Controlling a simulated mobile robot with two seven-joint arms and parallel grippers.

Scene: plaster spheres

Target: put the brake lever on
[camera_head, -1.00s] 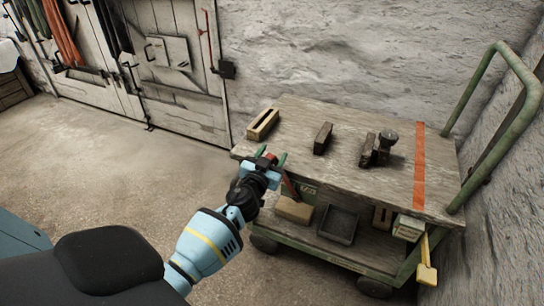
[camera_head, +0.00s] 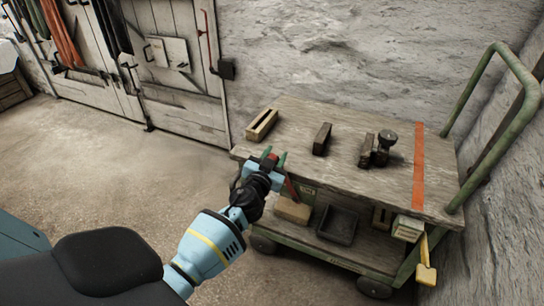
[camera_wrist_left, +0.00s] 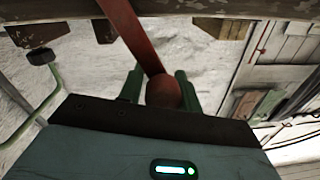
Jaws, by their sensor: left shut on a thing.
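The brake lever is a red bar (camera_head: 290,188) at the front left side of the wooden cart. In the left wrist view the red bar (camera_wrist_left: 137,38) slants down to a round red knob (camera_wrist_left: 163,92). My left gripper (camera_head: 273,159) is at the cart's front left edge, its green fingers on either side of the knob. It is shut on the knob, which also shows between the fingertips in the left wrist view (camera_wrist_left: 160,88). The lever's lower end is hidden under the cart top. My right gripper is not in view.
The cart top (camera_head: 350,190) carries a wooden box (camera_head: 262,125), a dark block (camera_head: 322,139) and a tool with a round knob (camera_head: 386,145). A yellow handle (camera_head: 427,268) hangs at the right. The floor to the left is clear.

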